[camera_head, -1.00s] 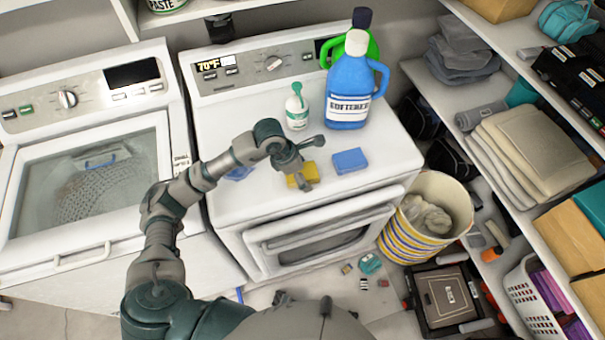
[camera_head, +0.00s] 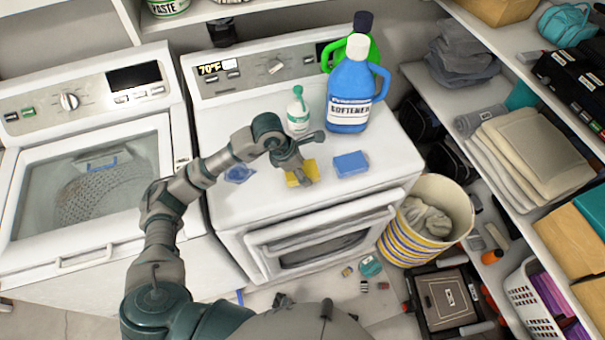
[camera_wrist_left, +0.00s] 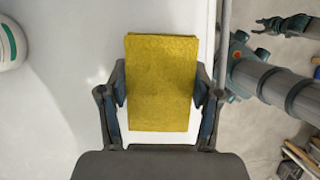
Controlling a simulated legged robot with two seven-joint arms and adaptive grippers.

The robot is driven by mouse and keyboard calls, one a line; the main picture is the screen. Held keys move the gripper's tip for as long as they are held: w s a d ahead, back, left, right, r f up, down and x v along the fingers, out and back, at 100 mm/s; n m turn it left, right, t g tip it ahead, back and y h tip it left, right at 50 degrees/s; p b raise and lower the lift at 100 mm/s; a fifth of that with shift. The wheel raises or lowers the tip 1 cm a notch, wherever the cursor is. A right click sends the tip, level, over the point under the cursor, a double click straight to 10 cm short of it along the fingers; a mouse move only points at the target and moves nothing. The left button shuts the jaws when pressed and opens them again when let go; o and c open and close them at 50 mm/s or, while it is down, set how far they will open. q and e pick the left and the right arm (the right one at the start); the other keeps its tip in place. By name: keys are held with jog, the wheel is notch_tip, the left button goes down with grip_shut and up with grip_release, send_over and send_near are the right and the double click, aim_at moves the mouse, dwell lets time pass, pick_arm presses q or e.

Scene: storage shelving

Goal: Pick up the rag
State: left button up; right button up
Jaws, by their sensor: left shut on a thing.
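The rag (camera_head: 306,169) is a folded yellow cloth on the white top of the dryer, near its middle. My left gripper (camera_head: 299,176) reaches down over it from the left in the head view. In the left wrist view the yellow rag (camera_wrist_left: 160,70) lies between the two fingers of my left gripper (camera_wrist_left: 160,92), which touch its left and right sides. The gripper hides part of the rag in the head view. I cannot tell whether the rag is lifted off the surface.
A blue sponge-like block (camera_head: 351,164) lies just right of the rag. A blue softener jug (camera_head: 349,95), a green jug (camera_head: 329,55) and a white pump bottle (camera_head: 298,112) stand behind. A striped basket (camera_head: 428,222) stands on the floor right of the dryer (camera_head: 232,205).

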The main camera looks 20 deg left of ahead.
pick_arm(q)
jog(key=s+a+r+b, duration=0.1)
jog(key=s+a, duration=0.1)
jog(key=s, duration=0.5)
jog(key=s+a+r+b, duration=0.1)
jog(key=s+a, duration=0.2)
jog(key=s, duration=0.5)
jog(key=shift+a+r, duration=0.3)
jog(key=shift+a, duration=0.05)
pick_arm(e)
jog(key=w+r, duration=0.1)
jog(key=w, duration=0.2)
jog(key=w+a+r, duration=0.1)
jog(key=shift+w+r, duration=0.35)
